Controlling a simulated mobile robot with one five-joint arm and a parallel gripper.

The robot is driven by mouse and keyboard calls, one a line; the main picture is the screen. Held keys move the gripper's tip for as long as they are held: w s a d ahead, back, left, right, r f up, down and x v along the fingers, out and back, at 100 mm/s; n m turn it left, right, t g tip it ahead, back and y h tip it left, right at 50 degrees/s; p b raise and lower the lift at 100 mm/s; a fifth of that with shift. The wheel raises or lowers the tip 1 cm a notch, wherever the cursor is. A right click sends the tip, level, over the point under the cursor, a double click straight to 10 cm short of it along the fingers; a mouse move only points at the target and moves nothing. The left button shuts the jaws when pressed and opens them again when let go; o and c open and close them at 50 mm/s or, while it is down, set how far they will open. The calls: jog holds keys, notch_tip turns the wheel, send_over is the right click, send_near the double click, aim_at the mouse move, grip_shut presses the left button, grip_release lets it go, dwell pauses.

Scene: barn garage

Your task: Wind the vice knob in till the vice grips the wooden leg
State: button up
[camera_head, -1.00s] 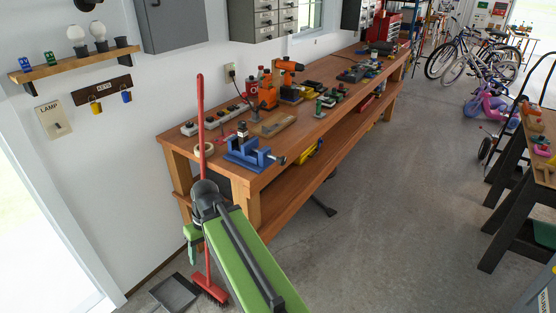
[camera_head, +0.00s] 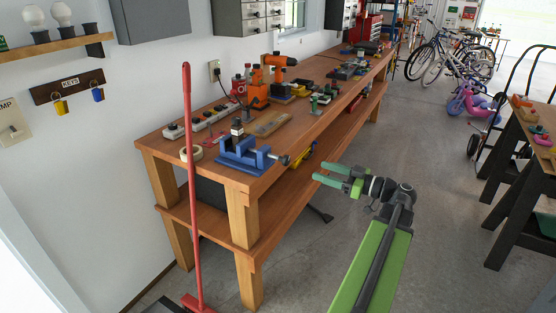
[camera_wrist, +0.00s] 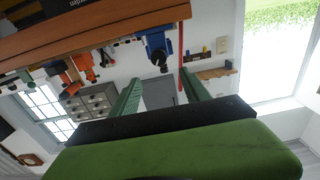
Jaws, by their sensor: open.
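The blue vice (camera_head: 236,155) sits at the near corner of the wooden bench. Its dark knob (camera_head: 284,160) sticks out to the right past the bench's front edge. A small, dark, upright piece (camera_head: 237,130) with a pale band stands at the vice; I cannot tell whether it is the wooden leg or whether the jaws touch it. My gripper (camera_head: 322,172) is open and empty, right of the knob and apart from it, its green fingers pointing left. The wrist view is upside down; there the vice (camera_wrist: 156,41) and knob (camera_wrist: 161,64) appear beyond my open fingers (camera_wrist: 159,77).
The bench (camera_head: 205,178) has a lower shelf and runs back to the right. A red broom (camera_head: 189,200) stands before its left end.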

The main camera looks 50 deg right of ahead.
aim_at(282, 158)
jog(key=x, duration=1.7)
jog(key=shift+w+d, duration=0.1)
